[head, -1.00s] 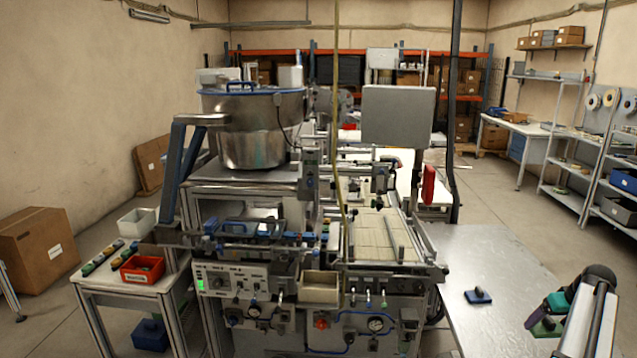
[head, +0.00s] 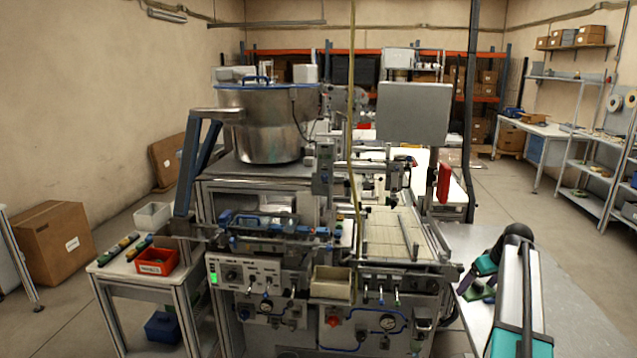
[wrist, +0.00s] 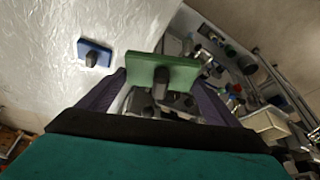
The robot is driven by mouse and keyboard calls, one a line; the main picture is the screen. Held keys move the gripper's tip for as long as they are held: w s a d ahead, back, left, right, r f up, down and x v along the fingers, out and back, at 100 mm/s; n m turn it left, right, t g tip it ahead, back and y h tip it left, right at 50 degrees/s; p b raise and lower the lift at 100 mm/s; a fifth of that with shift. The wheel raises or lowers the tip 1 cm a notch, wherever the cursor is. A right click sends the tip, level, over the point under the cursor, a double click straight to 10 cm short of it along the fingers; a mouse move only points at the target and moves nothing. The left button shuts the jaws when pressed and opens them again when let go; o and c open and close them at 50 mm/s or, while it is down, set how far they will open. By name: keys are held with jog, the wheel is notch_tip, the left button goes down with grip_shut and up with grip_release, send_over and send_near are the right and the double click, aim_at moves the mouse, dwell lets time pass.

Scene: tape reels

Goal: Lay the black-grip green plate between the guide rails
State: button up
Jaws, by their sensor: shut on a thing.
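The plate is above the metal table beside the machine. In the head view my gripper (head: 482,275) is low at the right, over that table, and the held plate is hard to make out there. The guide rails (head: 408,238) run away from me along the pale slatted bed (head: 382,232) on the machine. My gripper is to the right of the rails and apart from them.
A blue plate with a dark grip (wrist: 95,53) lies on the metal table (head: 545,290). A grey box on a post (head: 414,112) stands behind the bed. A beige bin (head: 331,283) hangs at the machine front. A red bin (head: 157,261) sits on the left side table.

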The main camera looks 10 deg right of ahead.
jog(key=w+a+r+n+b, duration=0.1)
jog(key=w+a+r, duration=0.15)
jog(key=a, duration=0.75)
jog(key=w+a+r+n+y+b, duration=0.1)
jog(key=w+a, duration=0.2)
jog(key=a, duration=0.8)
jog(key=w+a+r+n+b, duration=0.1)
jog(key=w+a, duration=0.2)
jog(key=a, duration=0.7)
jog(key=s+a+r+b, duration=0.1)
jog(key=s+a, duration=0.1)
jog(key=a, duration=0.6)
jog(key=s+a+r, duration=0.1)
jog(key=s+a, duration=0.1)
jog(key=a, duration=0.7)
jog(key=shift+s+a+f+m+h, duration=0.1)
jog(key=shift+s+a+m+h, duration=0.1)
jog(key=shift+s+m, duration=0.55)
jog(key=shift+s+a+m+h, duration=0.15)
jog(key=shift+s+m, duration=0.3)
jog(key=shift+s, duration=0.55)
jog(key=shift+s+a+f+m+h, duration=0.1)
jog(key=shift+s+m+h, duration=0.15)
jog(key=shift+s+m, duration=0.5)
jog(key=shift+s, duration=0.1)
